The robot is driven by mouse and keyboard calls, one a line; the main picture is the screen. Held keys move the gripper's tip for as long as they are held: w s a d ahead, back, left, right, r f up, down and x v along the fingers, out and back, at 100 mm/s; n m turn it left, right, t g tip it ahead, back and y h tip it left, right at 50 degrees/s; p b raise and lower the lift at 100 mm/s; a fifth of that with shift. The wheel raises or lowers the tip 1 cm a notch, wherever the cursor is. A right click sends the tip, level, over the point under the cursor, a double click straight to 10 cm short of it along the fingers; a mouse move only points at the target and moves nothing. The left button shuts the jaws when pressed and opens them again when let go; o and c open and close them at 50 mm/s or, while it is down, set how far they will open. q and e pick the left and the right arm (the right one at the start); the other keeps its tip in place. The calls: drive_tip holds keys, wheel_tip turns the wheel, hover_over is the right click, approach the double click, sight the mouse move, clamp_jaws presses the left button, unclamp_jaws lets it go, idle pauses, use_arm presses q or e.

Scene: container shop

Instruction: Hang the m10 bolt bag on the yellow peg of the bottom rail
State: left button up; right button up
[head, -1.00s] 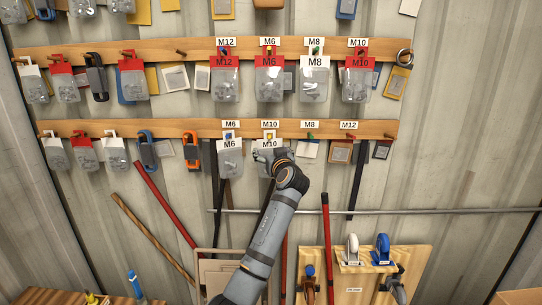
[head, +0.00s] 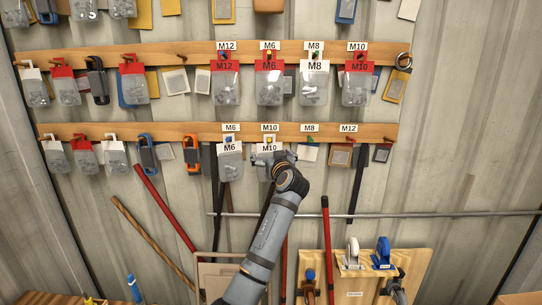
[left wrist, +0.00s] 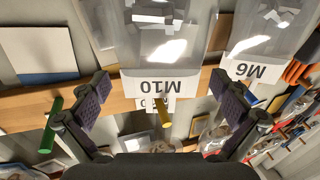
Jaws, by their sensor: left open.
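The M10 bolt bag (head: 269,149), clear with a white header, is at the yellow peg (head: 270,140) of the bottom rail (head: 376,131). In the left wrist view, upside down, the bag (left wrist: 158,86) shows large with the yellow peg (left wrist: 164,117) at its hanger tab. My left gripper (head: 271,159) is in front of the bag and hides much of its pouch in the head view. In the wrist view the fingers (left wrist: 155,95) stand apart on either side of the header, with gaps to it. My right gripper is not in view.
The M6 bag (head: 230,149) hangs just left on the bottom rail. The green peg (head: 310,140) on the right is empty. A top rail (head: 190,54) holds several bags, including another M10 bag (head: 358,68) with a red header. A grey horizontal bar (head: 430,213) runs below.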

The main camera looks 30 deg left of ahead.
use_arm(q)
drive_tip(key=shift+s+d+f, duration=0.1)
drive_tip(key=shift+s+d, duration=0.1)
drive_tip(key=shift+d, duration=0.1)
drive_tip(key=v, duration=1.1)
drive_tip(key=shift+s, duration=0.15)
